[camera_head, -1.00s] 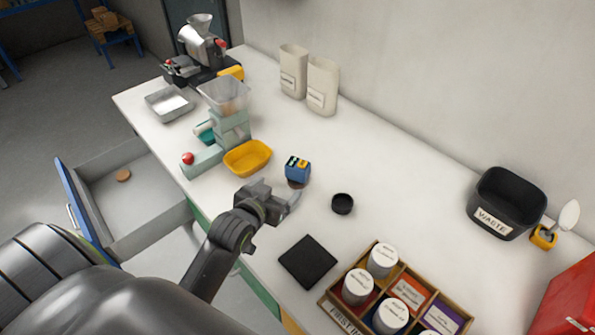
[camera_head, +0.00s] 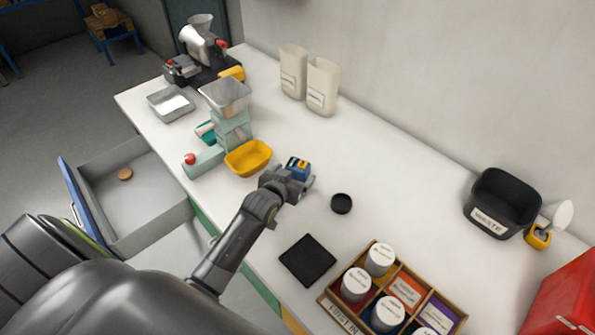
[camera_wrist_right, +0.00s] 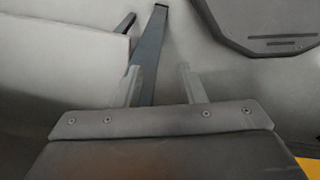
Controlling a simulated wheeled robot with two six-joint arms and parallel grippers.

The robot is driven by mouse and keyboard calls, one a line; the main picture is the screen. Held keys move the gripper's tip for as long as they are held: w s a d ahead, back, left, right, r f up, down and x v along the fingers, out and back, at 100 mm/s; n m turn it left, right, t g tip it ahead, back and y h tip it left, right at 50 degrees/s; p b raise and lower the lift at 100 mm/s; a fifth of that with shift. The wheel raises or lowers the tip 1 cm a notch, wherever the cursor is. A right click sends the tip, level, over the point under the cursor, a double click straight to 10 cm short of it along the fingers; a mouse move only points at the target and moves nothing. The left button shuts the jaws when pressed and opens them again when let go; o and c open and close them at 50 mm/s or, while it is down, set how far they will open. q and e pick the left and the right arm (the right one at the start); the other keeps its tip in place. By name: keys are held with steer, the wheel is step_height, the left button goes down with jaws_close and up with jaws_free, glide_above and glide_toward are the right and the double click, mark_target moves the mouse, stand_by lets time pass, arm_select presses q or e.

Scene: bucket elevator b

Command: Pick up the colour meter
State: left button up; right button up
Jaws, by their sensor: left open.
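The colour meter appears to be the small blue device with a yellow and dark top (camera_head: 299,167) on the white bench, right of the yellow tray. My left gripper (camera_head: 301,180) is open and right at the device, on its near side. The gripper hides the device's lower part, and I cannot tell whether the fingers touch it. In the right wrist view my right gripper (camera_wrist_right: 161,80) has its two fingers apart with nothing between them.
A yellow tray (camera_head: 248,158) and a pale green machine (camera_head: 232,130) stand left of the device. A small black cup (camera_head: 341,204), a black pad (camera_head: 307,260) and a wooden box of jars (camera_head: 330,300) lie right and nearer. An open drawer (camera_head: 140,200) juts out left.

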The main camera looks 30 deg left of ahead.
mark_target(294, 174)
arm_select(q)
steer(key=shift+x, duration=1.75)
steer(key=shift+c, duration=0.3)
steer(key=shift+r, duration=0.1)
steer(key=c, duration=1.4)
